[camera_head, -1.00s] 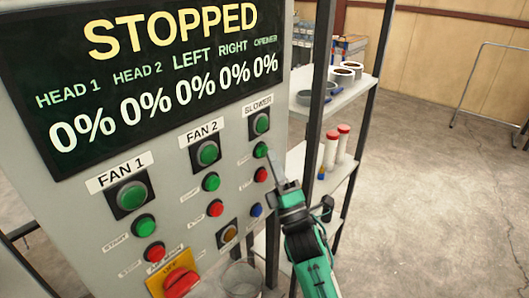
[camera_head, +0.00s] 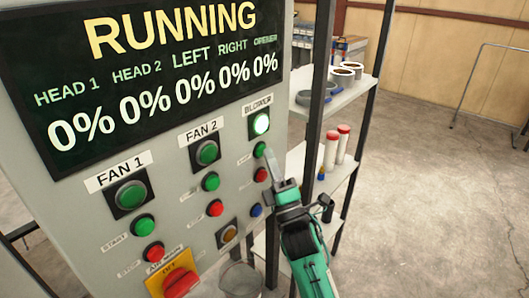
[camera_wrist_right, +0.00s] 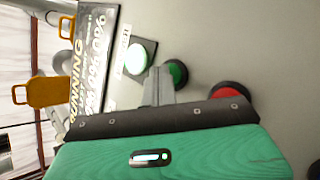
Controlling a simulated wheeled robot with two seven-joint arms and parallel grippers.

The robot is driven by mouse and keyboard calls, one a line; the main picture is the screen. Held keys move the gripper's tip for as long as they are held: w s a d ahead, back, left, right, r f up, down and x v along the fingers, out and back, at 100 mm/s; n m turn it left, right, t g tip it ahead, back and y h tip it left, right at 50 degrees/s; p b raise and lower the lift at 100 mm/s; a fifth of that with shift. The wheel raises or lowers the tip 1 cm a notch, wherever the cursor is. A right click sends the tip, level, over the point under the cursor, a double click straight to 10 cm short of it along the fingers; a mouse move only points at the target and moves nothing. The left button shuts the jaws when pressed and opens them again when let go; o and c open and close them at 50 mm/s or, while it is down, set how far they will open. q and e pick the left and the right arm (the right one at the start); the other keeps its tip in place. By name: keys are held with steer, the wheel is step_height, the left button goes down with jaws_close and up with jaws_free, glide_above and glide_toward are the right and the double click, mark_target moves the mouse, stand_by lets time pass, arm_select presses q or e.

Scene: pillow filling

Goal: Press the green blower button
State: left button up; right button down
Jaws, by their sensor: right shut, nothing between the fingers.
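The green blower button (camera_head: 259,149) is in the right-hand column of the grey control panel, below the BLOWER lamp (camera_head: 260,124), which glows bright white-green. My right gripper (camera_head: 269,153) is shut and empty, its fingertips at or very near the right edge of that button. In the right wrist view the shut fingertips (camera_wrist_right: 158,82) overlap the side of the green button (camera_wrist_right: 178,73); I cannot tell whether they touch it. The lit lamp (camera_wrist_right: 139,58) shows beyond them. The display (camera_head: 172,29) reads RUNNING, with every value at 0%. My left gripper is not in view.
A red button (camera_head: 260,174) and a blue button (camera_head: 256,210) sit just below, close to my gripper. The FAN 1 and FAN 2 columns are to the left, with a red rotary switch (camera_head: 180,280) at the bottom. A shelf rack (camera_head: 338,103) stands behind my right arm.

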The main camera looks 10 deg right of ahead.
steer(key=shift+s, duration=0.1)
steer(key=shift+s+d, duration=0.5)
steer(key=shift+s, duration=0.1)
stand_by(0.3)
steer(key=s+d, duration=0.1)
steer(key=s, duration=0.1)
steer(key=s+d+p, duration=0.1)
steer(key=s+d, duration=0.1)
stand_by(0.3)
stand_by(0.5)
